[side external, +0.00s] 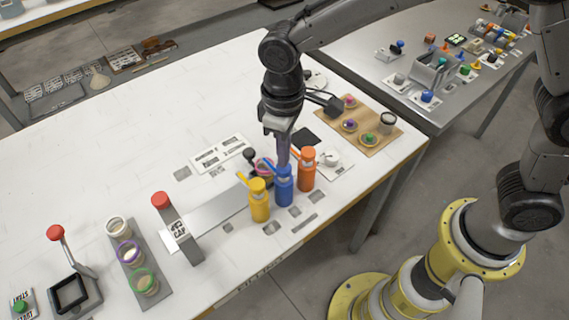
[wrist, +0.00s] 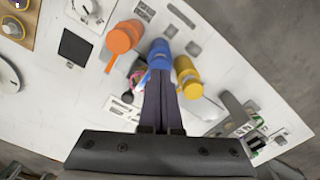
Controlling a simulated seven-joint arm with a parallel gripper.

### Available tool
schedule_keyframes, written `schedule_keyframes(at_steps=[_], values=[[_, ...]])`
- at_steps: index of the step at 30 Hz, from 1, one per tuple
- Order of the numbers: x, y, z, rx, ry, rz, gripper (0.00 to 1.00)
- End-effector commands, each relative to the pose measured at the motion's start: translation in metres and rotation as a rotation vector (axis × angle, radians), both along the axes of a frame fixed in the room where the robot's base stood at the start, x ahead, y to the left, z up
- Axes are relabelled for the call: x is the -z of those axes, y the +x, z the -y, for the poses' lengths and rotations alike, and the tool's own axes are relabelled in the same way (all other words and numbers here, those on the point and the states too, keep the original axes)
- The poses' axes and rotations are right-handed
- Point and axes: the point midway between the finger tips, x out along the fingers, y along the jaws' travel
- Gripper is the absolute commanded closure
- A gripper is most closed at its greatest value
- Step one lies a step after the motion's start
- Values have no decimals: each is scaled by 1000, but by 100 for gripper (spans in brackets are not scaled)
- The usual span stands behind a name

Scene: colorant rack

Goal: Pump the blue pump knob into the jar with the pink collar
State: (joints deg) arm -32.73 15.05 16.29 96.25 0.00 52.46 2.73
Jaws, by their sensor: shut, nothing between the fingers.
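The blue pump bottle (side external: 285,190) stands between a yellow pump bottle (side external: 259,203) and an orange pump bottle (side external: 307,172). My gripper (side external: 283,162) is shut and empty, pointing down with its fingertips at the top of the blue pump knob; whether they touch it I cannot tell. In the wrist view the shut fingers (wrist: 159,80) overlap the blue pump (wrist: 160,55) and hide part of it. The jar with the pink collar (side external: 263,165) stands behind the blue pump, on its spout side, partly hidden. It also shows in the wrist view (wrist: 138,79), largely covered.
A rack (side external: 155,295) at the left holds jars with white, purple and green collars. A red-knobbed lever stand (side external: 178,232) is left of the pumps. A wooden board (side external: 379,142) with small coloured items lies to the right. The table's front edge is close to the pumps.

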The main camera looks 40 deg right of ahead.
Motion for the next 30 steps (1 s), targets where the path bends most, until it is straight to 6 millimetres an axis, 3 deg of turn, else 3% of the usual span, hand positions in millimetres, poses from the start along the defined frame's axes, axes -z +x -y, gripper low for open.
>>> schedule_keyframes(at_steps=[17,30], values=[[1,0,0,0,0,0,100],[15,0,0,0,0,-1,100]])
